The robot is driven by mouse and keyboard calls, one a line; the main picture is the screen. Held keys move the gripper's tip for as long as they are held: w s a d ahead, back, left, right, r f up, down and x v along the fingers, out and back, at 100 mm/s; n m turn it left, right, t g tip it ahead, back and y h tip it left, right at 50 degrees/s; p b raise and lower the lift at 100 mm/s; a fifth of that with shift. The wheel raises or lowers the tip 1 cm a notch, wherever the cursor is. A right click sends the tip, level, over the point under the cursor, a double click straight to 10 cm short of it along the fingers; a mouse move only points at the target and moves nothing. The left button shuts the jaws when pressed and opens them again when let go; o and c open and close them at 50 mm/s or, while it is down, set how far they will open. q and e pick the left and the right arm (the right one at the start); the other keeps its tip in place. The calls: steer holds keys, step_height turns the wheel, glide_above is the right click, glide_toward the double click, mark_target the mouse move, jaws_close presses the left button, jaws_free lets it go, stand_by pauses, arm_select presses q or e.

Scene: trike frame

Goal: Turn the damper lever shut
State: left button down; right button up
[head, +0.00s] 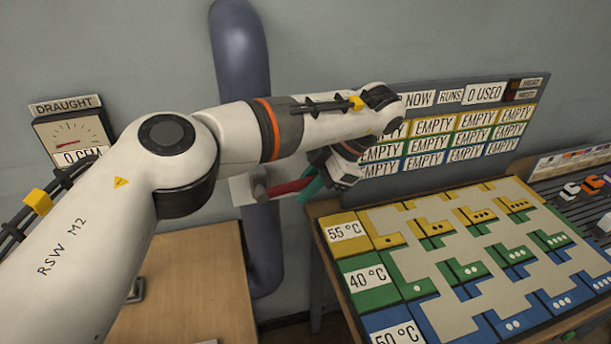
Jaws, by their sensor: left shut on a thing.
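The damper lever (290,188) is a red bar that runs right from a round hub on a pale plate (241,190). The plate is on the dark blue-grey duct (243,60). My left gripper (310,188), with teal at its tip, is shut on the outer end of the lever. My forearm and wrist hang above it and hide part of the grip. The lever slopes slightly up towards the gripper. The right gripper is not in view.
A draught gauge (72,132) is on the wall at left, partly behind my arm. A wooden table (200,290) is below. At right are a sloped board (375,222) with coloured temperature rows, a sign panel (430,172) reading EMPTY, and a dark slatted rack (580,205).

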arm_select(q)
steer(key=shift+f+y, duration=0.1)
steer(key=shift+y, duration=0.2)
steer(key=c, duration=1.3)
jaws_free()
steer(key=shift+c, duration=0.2)
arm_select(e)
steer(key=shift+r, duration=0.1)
